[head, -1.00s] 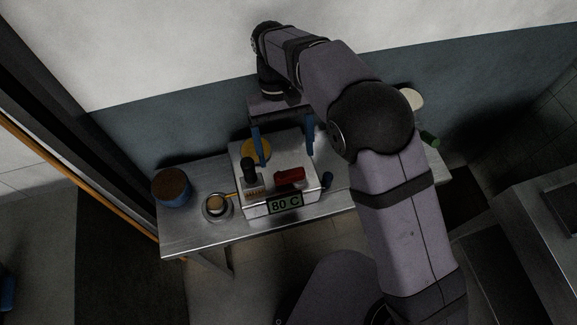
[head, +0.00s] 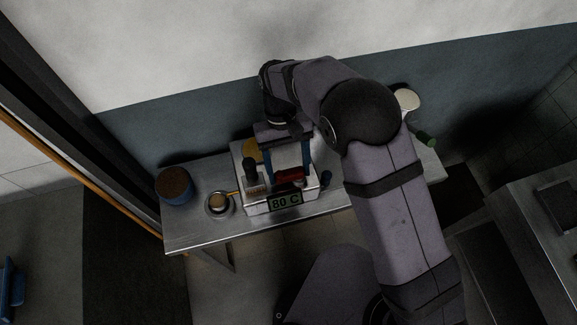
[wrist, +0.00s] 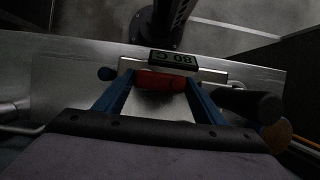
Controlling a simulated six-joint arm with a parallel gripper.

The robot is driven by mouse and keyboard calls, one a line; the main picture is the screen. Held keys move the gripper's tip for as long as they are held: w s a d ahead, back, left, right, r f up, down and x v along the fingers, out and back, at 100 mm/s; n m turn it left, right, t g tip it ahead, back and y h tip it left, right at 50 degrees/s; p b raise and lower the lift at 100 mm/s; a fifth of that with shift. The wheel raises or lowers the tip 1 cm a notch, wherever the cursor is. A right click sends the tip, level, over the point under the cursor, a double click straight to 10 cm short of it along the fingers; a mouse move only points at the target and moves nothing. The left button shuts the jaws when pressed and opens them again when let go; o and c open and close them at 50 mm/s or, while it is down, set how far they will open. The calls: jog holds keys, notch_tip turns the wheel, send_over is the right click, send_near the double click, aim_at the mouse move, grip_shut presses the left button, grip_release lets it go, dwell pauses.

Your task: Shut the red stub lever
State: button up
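The red stub lever (head: 289,175) is a short red block on top of the pale steamer box (head: 312,190), near its front edge above the 80 C display (head: 285,201). My gripper (head: 288,172) is over the box, pointing down, its two blue fingers apart. In the wrist view the red lever (wrist: 160,80) shows between the tips of my open gripper (wrist: 159,82). I cannot tell whether the fingers touch it. In the head view my gripper partly covers the lever.
A small blue knob (head: 326,177) is at the right.

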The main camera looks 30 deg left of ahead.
jog(key=c, duration=0.4)
jog(key=shift+c, duration=0.2)
jog(key=shift+w+m, duration=0.1)
jog(key=shift+m, duration=0.2)
jog(key=m, duration=0.1)
jog(key=w+m+y, duration=0.1)
jog(key=m, duration=0.1)
jog(key=shift+a+r+g+b, duration=0.1)
jog(key=shift+a+g+b, duration=0.05)
jog(key=shift+g+b, duration=0.2)
jog(key=m+y, duration=0.1)
jog(key=m, duration=0.1)
jog(key=w+m, duration=0.1)
jog(key=m, duration=0.1)
jog(key=shift+g+y, duration=0.25)
jog(key=shift+y, duration=0.15)
jog(key=m, duration=0.2)
jog(key=m+y, duration=0.1)
jog(key=m, duration=0.1)
jog(key=shift+w+m+y, duration=0.3)
jog(key=shift+w, duration=0.1)
jog(key=m, duration=0.2)
jog(key=m+t+y, duration=0.1)
jog(key=m, duration=0.1)
jog(key=w+d+m+y, duration=0.1)
jog(key=shift+d+m, duration=0.1)
jog(key=shift+m, duration=0.3)
jog(key=shift+p, duration=0.3)
